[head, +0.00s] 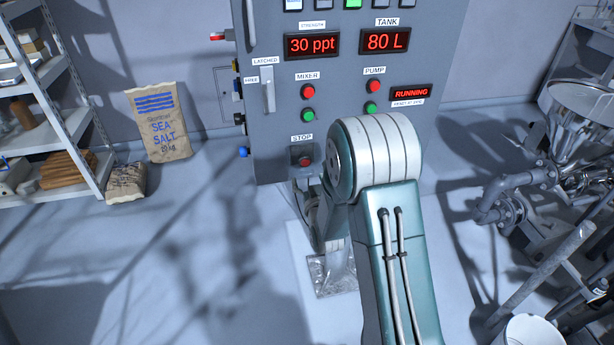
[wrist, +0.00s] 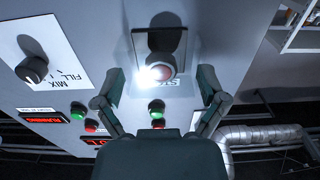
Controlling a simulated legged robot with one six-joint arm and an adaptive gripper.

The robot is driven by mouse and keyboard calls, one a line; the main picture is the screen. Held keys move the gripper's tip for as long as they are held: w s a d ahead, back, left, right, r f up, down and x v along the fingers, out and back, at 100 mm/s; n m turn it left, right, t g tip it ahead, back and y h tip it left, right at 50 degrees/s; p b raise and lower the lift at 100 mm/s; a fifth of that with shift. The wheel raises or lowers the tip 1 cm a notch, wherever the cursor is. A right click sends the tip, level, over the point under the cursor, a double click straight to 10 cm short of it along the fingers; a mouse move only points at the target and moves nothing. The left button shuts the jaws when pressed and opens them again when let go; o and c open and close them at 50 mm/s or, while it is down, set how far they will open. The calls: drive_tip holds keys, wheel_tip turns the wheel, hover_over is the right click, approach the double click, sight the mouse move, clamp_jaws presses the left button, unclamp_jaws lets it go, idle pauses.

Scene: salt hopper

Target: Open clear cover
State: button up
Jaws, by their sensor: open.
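The clear cover (wrist: 158,42) appears as a see-through, dark-edged square over the red stop button (wrist: 166,65) in the wrist view. A bright glare covers part of the button. In the head view the stop button (head: 305,161) sits in a dark frame under the STOP label, low on the grey cabinet. My gripper (wrist: 160,74) is open, with one finger to each side of the button and cover. In the head view my arm hides most of the gripper.
The grey cabinet (head: 270,140) carries mixer buttons (head: 308,104), pump buttons (head: 372,97) and lit displays. A latch handle (head: 268,97) is on its left. A salt sack (head: 158,124) stands left; a metal hopper (head: 580,105) and pipes stand right.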

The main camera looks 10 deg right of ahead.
drive_tip(key=shift+w, duration=0.8)
clamp_jaws()
drive_tip(key=shift+r, duration=0.3)
